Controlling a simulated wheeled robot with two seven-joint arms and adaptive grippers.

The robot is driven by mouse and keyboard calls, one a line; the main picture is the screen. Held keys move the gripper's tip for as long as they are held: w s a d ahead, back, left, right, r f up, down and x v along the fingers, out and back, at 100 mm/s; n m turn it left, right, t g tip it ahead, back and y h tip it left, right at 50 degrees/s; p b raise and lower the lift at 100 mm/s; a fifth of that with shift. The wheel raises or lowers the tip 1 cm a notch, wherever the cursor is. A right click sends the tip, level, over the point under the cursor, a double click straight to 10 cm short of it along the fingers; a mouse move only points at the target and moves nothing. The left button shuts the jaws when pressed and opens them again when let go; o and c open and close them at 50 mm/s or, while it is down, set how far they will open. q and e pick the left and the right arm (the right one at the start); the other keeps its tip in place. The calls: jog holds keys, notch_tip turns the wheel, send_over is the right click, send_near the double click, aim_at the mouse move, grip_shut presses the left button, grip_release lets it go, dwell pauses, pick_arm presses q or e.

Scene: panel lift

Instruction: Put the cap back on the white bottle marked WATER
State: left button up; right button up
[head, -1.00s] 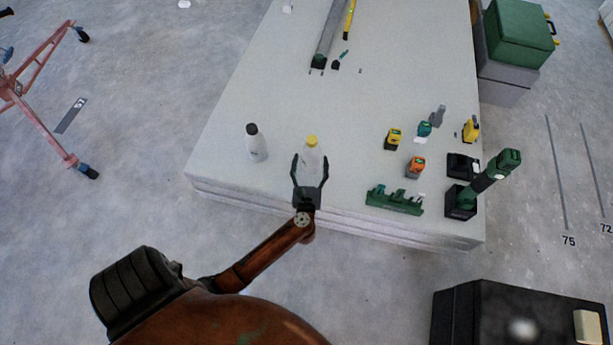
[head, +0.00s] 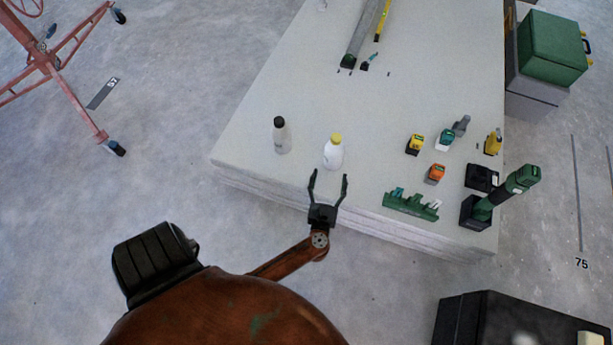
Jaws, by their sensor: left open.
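A white bottle (head: 333,155) with a yellow cap (head: 335,138) on its top stands upright near the front edge of the stacked pale panels. A second pale bottle (head: 282,141) with a black cap (head: 279,121) stands upright to its left. I cannot read the marking on either bottle, so I cannot tell from lettering which is WATER. My left gripper (head: 328,175) is open and empty, its fingers pointing at the yellow-capped bottle from the near side, apparently just clear of it. My right gripper is not in view.
The panel stack (head: 300,190) has a green rack (head: 411,206), several small coloured tools, and a green-black tool (head: 508,191) on its right side. A long grey profile (head: 366,35) lies at the back. A black case (head: 510,320) is at lower right. The stack's middle is clear.

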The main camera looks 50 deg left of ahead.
pick_arm(q)
jog(key=s+d+r+m+t+h, duration=0.1)
jog(key=s+d+m+t+h, duration=0.1)
jog(key=d+m+h, duration=0.6)
jog(key=s+d+r+m+t+h, duration=0.15)
jog(key=d+m+h, duration=0.25)
jog(key=m, duration=0.8)
jog(key=s+d+f+m+g+h, duration=0.4)
jog(key=s+d+f+m+g, duration=0.15)
jog(key=s+m, duration=0.55)
jog(key=s+a+f+m+g+y, duration=0.1)
jog(key=s+m+g, duration=0.4)
jog(key=s, duration=0.8)
jog(key=s+a+f+m+g+y, duration=0.2)
jog(key=s+m, duration=0.6)
jog(key=s, duration=0.4)
jog(key=a+f+g, duration=0.1)
jog(key=a+g, duration=0.1)
jog(key=a, duration=0.1)
jog(key=shift+s+a+f+m+g, duration=0.3)
jog(key=shift+s+a+m+g, duration=0.05)
jog(key=shift+m+g, duration=0.05)
